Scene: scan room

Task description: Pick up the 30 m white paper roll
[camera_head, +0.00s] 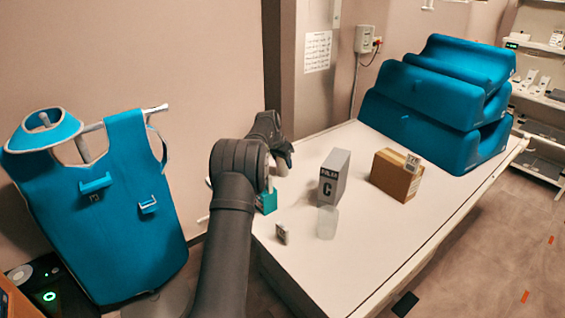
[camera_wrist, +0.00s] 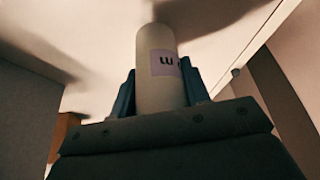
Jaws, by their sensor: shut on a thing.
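The white paper roll (camera_wrist: 153,95) stands between the two blue-grey fingers of my gripper (camera_wrist: 160,92) in the wrist view. It has a pale label with dark lettering. The fingers press on it from both sides. In the head view my gripper (camera_head: 284,153) is over the near-left part of the white table (camera_head: 360,255). A small pale part of the roll (camera_head: 282,167) shows beneath it there; the rest is hidden by the gripper. I cannot tell whether the roll touches the table.
A teal box (camera_head: 267,202) stands close to my arm. A grey box marked C (camera_head: 334,178), a brown carton (camera_head: 393,179), a clear cup (camera_head: 327,223) and a small device (camera_head: 282,234) stand nearby. Blue cushions (camera_head: 440,95) fill the table's far end. The near-right tabletop is clear.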

